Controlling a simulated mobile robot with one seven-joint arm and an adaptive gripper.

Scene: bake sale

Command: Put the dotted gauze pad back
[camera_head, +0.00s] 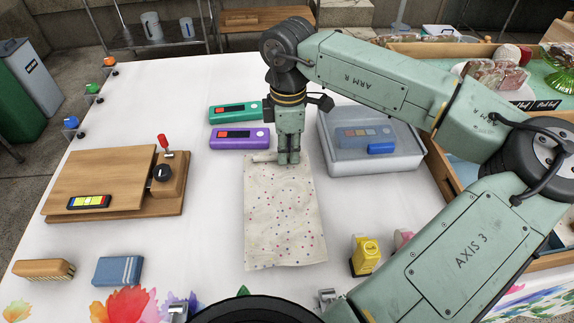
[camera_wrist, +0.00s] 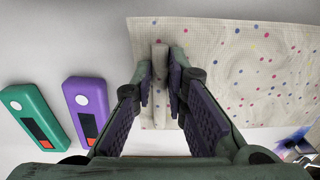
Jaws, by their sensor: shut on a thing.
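The dotted gauze pad (camera_head: 285,220) is a cream cloth with small coloured dots, lying spread on the white table in front of my gripper. It also shows in the wrist view (camera_wrist: 270,85). My gripper (camera_head: 289,160) points down at the pad's far edge. In the wrist view, my gripper (camera_wrist: 161,85) has its fingers on either side of a pale raised strip (camera_wrist: 160,65) at this edge and is shut on it. The strip looks like part of the pad. The rest of the pad lies on the table, slightly rippled.
A green device (camera_head: 235,110) and a purple device (camera_head: 239,138) lie left of my gripper. A clear lidded box (camera_head: 372,165) stands close on the right. A wooden board (camera_head: 100,180) is at the left; a yellow item (camera_head: 365,255) is at the front right. Table left of the pad is clear.

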